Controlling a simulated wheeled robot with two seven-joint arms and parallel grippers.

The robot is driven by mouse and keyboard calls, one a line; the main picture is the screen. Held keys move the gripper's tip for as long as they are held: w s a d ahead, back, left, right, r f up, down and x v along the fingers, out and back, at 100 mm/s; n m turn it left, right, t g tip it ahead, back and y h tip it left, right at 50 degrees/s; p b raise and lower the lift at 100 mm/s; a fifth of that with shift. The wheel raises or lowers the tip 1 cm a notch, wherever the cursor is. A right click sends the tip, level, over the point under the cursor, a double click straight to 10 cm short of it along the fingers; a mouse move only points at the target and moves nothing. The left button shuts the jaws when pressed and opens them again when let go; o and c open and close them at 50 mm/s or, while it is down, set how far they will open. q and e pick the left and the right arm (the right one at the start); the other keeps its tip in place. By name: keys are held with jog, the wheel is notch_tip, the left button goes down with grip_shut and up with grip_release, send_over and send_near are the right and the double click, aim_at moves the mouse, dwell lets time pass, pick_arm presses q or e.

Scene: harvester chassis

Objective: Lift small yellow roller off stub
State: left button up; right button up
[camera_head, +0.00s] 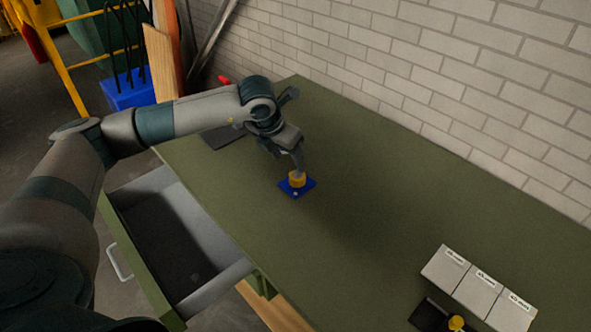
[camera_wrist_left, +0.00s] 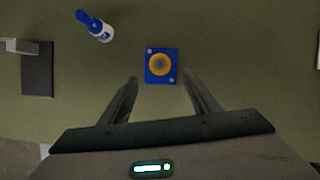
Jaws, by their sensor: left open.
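The small yellow roller (camera_head: 297,179) sits on a blue square plate (camera_head: 296,192) on the green bench. In the left wrist view the roller (camera_wrist_left: 159,64) shows from above as a yellow ring with a grey centre, in the middle of the blue plate (camera_wrist_left: 149,77). My left gripper (camera_head: 298,166) is over the roller in the head view. In the left wrist view the fingers of my left gripper (camera_wrist_left: 161,82) are apart and empty, with the roller between and beyond their tips. The stub is not clearly distinguishable. My right gripper is not in view.
White labelled boxes (camera_head: 482,289) stand at the lower right, near another yellow part (camera_head: 456,322) on a dark base. A drawer (camera_head: 170,240) stands open at the bench's front. The bench middle is clear.

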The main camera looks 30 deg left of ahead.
aim_at(296, 175)
pick_arm(q)
jog(key=p+x, duration=0.2)
jog(key=x, duration=0.6)
jog(key=shift+p, duration=0.4)
jog(key=shift+x, duration=0.9)
jog(key=shift+c, duration=0.4)
jog(key=c, duration=1.1)
